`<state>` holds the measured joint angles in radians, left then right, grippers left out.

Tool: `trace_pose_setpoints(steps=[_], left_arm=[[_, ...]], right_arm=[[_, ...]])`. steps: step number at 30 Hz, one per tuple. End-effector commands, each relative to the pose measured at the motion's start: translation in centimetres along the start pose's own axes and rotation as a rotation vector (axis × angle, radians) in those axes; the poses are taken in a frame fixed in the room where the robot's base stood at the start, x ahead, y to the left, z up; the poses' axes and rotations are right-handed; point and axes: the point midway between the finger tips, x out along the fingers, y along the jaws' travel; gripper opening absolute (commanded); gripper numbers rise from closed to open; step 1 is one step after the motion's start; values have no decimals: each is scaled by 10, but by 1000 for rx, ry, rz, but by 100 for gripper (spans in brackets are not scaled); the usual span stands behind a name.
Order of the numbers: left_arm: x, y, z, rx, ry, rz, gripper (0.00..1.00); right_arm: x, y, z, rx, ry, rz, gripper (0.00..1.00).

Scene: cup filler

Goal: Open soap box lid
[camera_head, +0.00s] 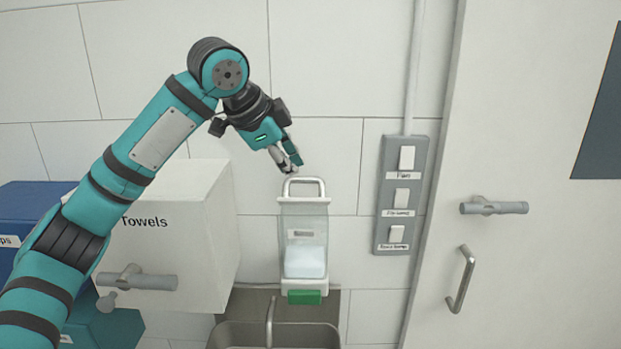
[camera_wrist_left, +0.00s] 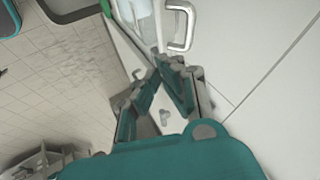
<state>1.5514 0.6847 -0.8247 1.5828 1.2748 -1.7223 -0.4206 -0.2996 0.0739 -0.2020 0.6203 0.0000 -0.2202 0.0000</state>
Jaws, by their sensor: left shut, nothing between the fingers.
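The soap box (camera_head: 303,240) is a clear wall dispenser with a white block inside and a green part at its bottom. Its lid has a white loop handle (camera_head: 303,182) on top, and the lid looks closed. My left gripper (camera_head: 293,167) is shut and empty, just above and slightly left of the handle. In the left wrist view its fingertips (camera_wrist_left: 163,66) meet below the white handle (camera_wrist_left: 180,25), apart from it. My right gripper is not in view.
A sink with a tap (camera_head: 270,320) lies below the soap box. A white towels box (camera_head: 190,230) with a grey handle is at the left. A switch panel (camera_head: 403,195) and a door with handles (camera_head: 493,207) are at the right.

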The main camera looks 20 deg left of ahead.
Motion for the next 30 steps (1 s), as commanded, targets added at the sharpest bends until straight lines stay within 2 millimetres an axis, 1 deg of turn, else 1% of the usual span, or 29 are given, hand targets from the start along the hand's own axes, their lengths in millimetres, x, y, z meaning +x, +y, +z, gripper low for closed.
trace_pose_setpoints(steps=[1, 11, 13, 15, 18, 23, 30], left_arm=[[8, 0, 0, 0, -4, 4, 0], [78, -1, -1, 2, -4, 3, 0], [81, -13, -2, -2, -3, 0, 0], [87, -22, -1, -1, -3, 0, 0], [94, -29, -1, 1, -2, 1, 0], [100, -35, 0, 2, -2, 0, 0], [101, -35, 1, 3, -1, -1, 0]], right_arm=[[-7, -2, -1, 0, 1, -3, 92], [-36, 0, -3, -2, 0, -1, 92], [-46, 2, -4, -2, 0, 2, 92], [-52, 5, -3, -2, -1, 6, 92], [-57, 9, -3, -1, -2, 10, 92], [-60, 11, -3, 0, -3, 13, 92], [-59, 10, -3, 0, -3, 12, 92]])
